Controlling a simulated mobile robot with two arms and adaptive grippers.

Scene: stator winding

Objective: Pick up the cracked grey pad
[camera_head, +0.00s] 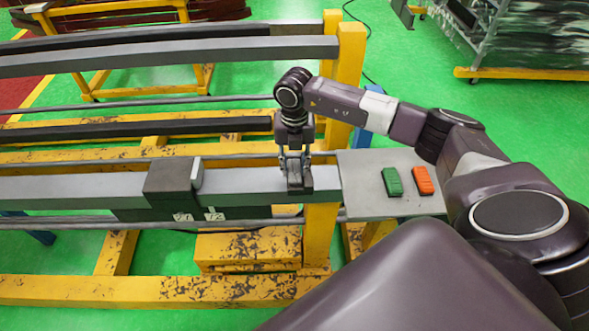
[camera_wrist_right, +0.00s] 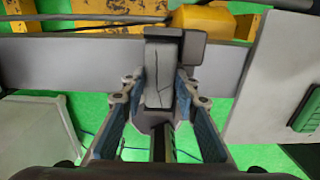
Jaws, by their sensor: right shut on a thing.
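The cracked grey pad (camera_wrist_right: 161,72) shows in the right wrist view as a light grey slab with thin dark crack lines on its face. A dark grey bracket stands close around it on the grey beam (camera_wrist_right: 75,62). My right gripper (camera_wrist_right: 158,92) is shut on the pad, one finger at each side. In the head view my right gripper (camera_head: 294,158) points down at the right end of the beam (camera_head: 245,181), and its fingers hide most of the pad. I cannot tell whether the pad is clear of its bracket. My left gripper is not in view.
A grey side plate (camera_head: 370,192) right of the beam carries a green pad (camera_head: 392,182) and an orange-red pad (camera_head: 423,181). A dark grey block (camera_head: 168,177) sits on the beam to the left. A yellow post (camera_head: 347,75) rises behind the gripper.

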